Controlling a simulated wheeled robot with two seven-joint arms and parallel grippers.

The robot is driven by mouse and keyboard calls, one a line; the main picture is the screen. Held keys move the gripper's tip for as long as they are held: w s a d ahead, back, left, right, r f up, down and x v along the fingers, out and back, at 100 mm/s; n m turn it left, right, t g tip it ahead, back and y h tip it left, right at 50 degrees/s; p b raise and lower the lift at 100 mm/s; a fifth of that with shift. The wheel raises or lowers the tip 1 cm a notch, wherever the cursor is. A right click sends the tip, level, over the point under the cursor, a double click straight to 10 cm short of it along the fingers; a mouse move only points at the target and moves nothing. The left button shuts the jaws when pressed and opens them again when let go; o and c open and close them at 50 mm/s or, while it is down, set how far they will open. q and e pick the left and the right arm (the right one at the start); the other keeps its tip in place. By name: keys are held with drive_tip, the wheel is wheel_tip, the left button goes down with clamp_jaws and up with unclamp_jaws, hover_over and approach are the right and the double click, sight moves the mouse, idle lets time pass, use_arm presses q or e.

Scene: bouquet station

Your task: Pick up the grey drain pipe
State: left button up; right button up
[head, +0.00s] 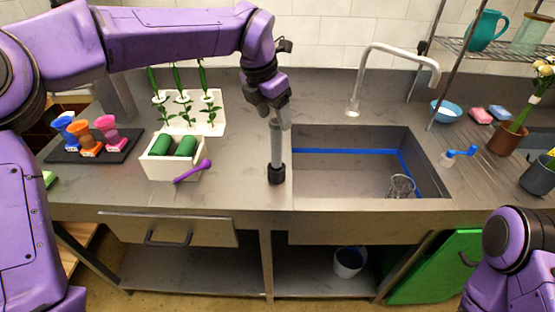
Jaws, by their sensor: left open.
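The grey drain pipe (277,150) stands upright on the counter, left of the sink, with a dark collar (277,175) at its foot. My left gripper (279,120) is open, pointing down at the pipe's upper end. Its fingers overlap the top of the pipe in the view, so I cannot tell whether they touch it. My right arm shows at the lower right, but its gripper is out of view.
The sink (345,172) with a tall faucet (390,52) lies right of the pipe. A white box (160,168) with green rolls and a purple spoon (196,172) is left. Behind it is a white flower-stem board (208,127). A dark tray (65,155) holds colourful cups.

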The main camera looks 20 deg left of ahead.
sight(278, 134)
use_arm(q)
drive_tip(key=shift+x, duration=0.85)
drive_tip(key=x, duration=0.1)
drive_tip(key=p+x, duration=0.1)
drive_tip(key=x, duration=0.2)
drive_tip(key=shift+s+f+p, duration=0.2)
drive_tip(key=shift+s+p, duration=0.1)
drive_tip(key=shift+w+f, duration=0.15)
drive_tip(key=shift+f, duration=0.2)
drive_tip(key=shift+r, duration=0.1)
clamp_jaws()
